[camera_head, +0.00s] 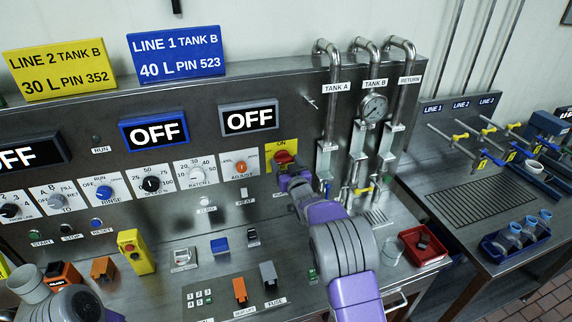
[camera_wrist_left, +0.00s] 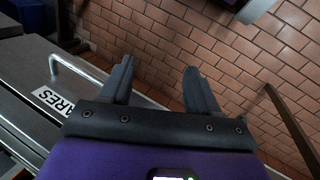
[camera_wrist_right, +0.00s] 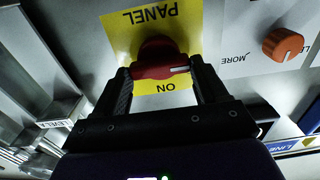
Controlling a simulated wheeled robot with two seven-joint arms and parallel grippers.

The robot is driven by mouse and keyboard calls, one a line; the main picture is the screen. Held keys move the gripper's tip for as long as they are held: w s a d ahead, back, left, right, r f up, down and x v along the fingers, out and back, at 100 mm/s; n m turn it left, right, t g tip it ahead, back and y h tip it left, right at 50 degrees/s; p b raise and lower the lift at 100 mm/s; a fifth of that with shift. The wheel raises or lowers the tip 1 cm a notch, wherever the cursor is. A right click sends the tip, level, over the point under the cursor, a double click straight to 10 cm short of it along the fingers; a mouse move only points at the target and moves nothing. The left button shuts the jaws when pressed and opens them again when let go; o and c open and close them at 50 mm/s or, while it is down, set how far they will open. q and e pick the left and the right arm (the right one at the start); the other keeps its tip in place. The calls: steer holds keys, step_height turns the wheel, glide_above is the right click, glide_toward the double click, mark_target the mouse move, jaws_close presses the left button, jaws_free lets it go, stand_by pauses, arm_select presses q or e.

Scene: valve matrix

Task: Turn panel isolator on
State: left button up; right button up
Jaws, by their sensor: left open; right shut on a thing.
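The panel isolator is a red rotary knob (camera_head: 283,157) on a yellow plate (camera_head: 270,165) near the right end of the control panel. In the right wrist view the red knob (camera_wrist_right: 158,60) sits on the yellow plate (camera_wrist_right: 122,36) marked PANEL and ON, its white mark toward the right. My right gripper (camera_wrist_right: 160,78) is shut on the knob, one finger at each side. In the head view its fingers (camera_head: 286,168) partly cover the plate. My left gripper (camera_wrist_left: 156,85) is open and empty, above the brick floor beside a steel drawer front.
An orange ADJUST knob (camera_head: 240,167) is just left of the isolator. Steel pipes (camera_head: 330,110) and valves stand close on its right. A yellow pendant box (camera_head: 135,251) and small switches sit on the bench. A red tray (camera_head: 423,246) lies at the right.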

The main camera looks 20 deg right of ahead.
steer(key=shift+d+m+b, duration=0.1)
steer(key=shift+m+b, duration=0.6)
steer(key=shift+b, duration=0.25)
steer(key=m+b, duration=0.6)
steer(key=b, duration=0.1)
steer(key=m+b, duration=0.3)
steer(key=b, duration=0.1)
steer(key=shift+d+f+m, duration=0.15)
steer(key=shift+f+m, duration=0.1)
steer(key=shift+m, duration=0.05)
steer(key=m+b, duration=0.3)
steer(key=shift+r+m+b, duration=0.1)
steer(key=shift+m+b, duration=0.9)
steer(key=shift+m, duration=1)
steer(key=o, duration=1.1)
steer(key=shift+c, duration=0.2)
